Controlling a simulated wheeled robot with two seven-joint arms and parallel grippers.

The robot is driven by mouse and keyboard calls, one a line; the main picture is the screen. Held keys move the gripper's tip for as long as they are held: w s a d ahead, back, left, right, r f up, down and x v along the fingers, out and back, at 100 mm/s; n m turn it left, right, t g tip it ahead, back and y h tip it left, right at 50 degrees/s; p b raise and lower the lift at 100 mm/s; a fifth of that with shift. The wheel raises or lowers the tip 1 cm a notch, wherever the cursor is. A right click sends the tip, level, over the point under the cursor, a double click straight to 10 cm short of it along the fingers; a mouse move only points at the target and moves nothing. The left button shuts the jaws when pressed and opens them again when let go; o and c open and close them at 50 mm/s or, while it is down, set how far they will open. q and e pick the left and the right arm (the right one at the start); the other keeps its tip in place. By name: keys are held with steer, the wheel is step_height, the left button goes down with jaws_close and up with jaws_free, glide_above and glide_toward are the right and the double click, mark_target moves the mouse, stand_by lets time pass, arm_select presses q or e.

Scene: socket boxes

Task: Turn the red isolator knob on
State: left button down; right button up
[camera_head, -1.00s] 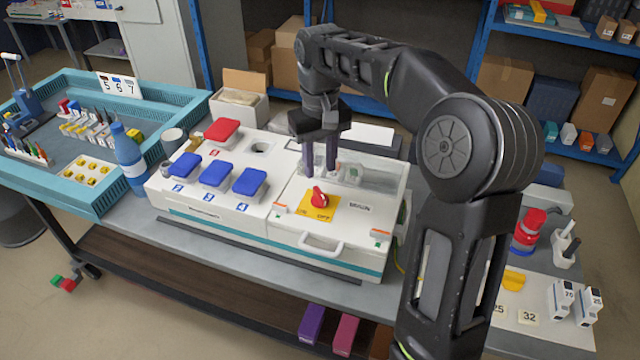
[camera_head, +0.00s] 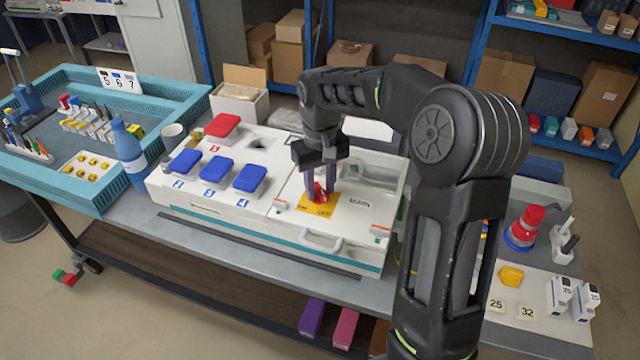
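The red isolator knob (camera_head: 320,192) sits on a yellow plate (camera_head: 318,210) on the right part of the white socket box (camera_head: 230,214). My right gripper (camera_head: 319,194) points down over the knob, with its fingertips at the knob's sides. The fingers partly hide the knob, so its exact angle is unclear. I cannot tell whether the fingers press on it. My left gripper is not in view.
Red and blue socket lids (camera_head: 203,174) stand on the box's left part. A blue bottle (camera_head: 129,158) and a teal tray (camera_head: 150,105) are to the left. Red, white and yellow parts lie on the table's right side, behind my arm.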

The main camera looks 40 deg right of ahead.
jaws_close()
stand_by(0.4)
steer(key=shift+m, duration=0.5)
steer(key=m, duration=0.3)
steer(key=shift+m, duration=0.3)
steer(key=m, duration=0.4)
steer(key=shift+m+b, duration=0.3)
steer(key=m, duration=0.8)
steer(key=shift+m+p, duration=0.35)
steer(key=shift+m, duration=0.05)
